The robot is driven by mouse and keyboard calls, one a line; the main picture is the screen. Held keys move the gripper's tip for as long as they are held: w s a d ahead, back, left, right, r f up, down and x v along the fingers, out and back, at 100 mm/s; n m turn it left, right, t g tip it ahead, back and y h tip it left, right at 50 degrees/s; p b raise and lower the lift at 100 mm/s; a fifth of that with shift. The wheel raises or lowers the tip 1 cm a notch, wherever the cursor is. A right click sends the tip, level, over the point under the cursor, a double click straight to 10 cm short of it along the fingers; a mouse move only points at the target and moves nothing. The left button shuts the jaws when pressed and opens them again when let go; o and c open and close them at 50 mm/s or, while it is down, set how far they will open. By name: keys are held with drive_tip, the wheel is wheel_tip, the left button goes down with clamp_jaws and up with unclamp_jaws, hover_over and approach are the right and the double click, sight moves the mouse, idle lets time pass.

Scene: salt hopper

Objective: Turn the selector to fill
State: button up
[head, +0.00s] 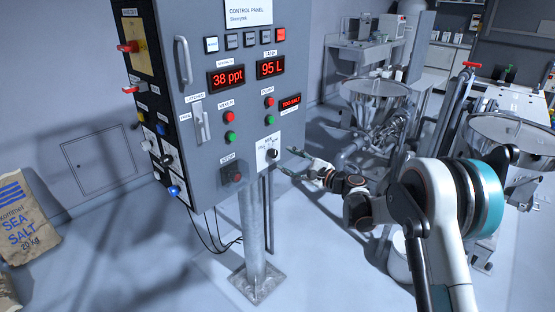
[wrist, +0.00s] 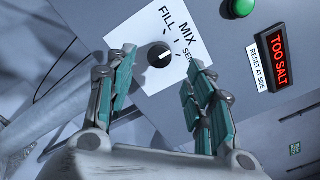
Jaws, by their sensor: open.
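The selector is a small round black knob (wrist: 160,55) on a white plate (wrist: 130,42) marked FILL, MIX and a partly hidden third word starting with "SEN". In the head view, the knob (head: 273,153) is at the lower right of the grey control panel (head: 215,100). A white mark shows on the knob, but I cannot tell for sure which word it points to. My gripper (head: 287,161) is open just in front of the plate. In the wrist view, its two teal-padded fingers (wrist: 158,74) stand on either side below the knob, apparently apart from it.
A red TOO SALT display (wrist: 281,55) and a green button (wrist: 238,8) are near the plate. Steel hoppers (head: 375,90) stand at the right. A sea salt bag (head: 24,220) is at far left.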

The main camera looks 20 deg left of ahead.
sight(275, 154)
drive_tip(key=shift+b+x, duration=0.8)
drive_tip(key=shift+x, duration=2.35)
drive_tip(key=c, duration=1.1)
